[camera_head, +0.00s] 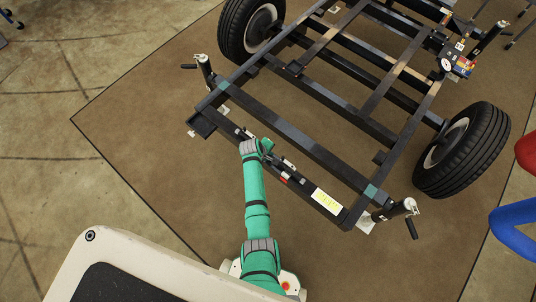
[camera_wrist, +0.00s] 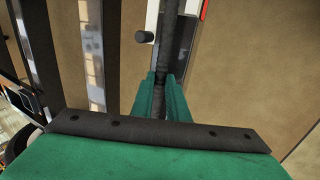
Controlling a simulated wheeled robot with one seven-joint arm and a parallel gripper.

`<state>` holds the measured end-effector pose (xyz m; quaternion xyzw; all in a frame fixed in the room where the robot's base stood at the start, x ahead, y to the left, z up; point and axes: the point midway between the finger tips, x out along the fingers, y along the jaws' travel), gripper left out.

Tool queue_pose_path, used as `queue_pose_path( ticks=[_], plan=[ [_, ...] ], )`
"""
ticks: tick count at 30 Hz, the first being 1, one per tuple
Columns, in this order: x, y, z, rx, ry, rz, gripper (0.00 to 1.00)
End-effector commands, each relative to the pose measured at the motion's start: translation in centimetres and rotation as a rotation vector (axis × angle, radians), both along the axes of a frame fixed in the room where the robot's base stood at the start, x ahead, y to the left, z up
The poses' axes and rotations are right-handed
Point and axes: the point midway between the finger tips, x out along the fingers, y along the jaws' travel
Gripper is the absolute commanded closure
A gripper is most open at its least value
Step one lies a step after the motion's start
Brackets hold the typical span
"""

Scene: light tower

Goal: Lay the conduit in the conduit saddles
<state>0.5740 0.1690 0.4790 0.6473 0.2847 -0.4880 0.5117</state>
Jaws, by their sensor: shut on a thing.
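My gripper (camera_head: 266,147) is over the near beam (camera_head: 312,195) of the black trailer frame. In the wrist view my gripper's green fingers (camera_wrist: 162,90) are shut on the conduit (camera_wrist: 178,45), a dark ribbed rod. In the head view I cannot pick the conduit out against the dark beam. Small grey and white fittings (camera_head: 288,163) show on the near beam beside my gripper. I cannot tell whether they are the saddles, or whether the conduit touches any.
A yellow-white label (camera_head: 327,202) is on the near beam's right part. Jack stands with cranks stand at the left corner (camera_head: 205,72) and right corner (camera_head: 400,209). Tyres (camera_head: 462,150) flank the frame. The brown mat (camera_head: 140,120) is clear at left.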

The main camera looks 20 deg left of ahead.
Motion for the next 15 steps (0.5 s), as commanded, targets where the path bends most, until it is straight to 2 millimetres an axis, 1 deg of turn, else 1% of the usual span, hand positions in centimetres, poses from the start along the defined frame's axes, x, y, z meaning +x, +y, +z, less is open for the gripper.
queue_pose_path(
  ticks=[15],
  plan=[
    [0.0,0.0,-1.2,0.000,0.000,-0.001,1.00]
  ],
)
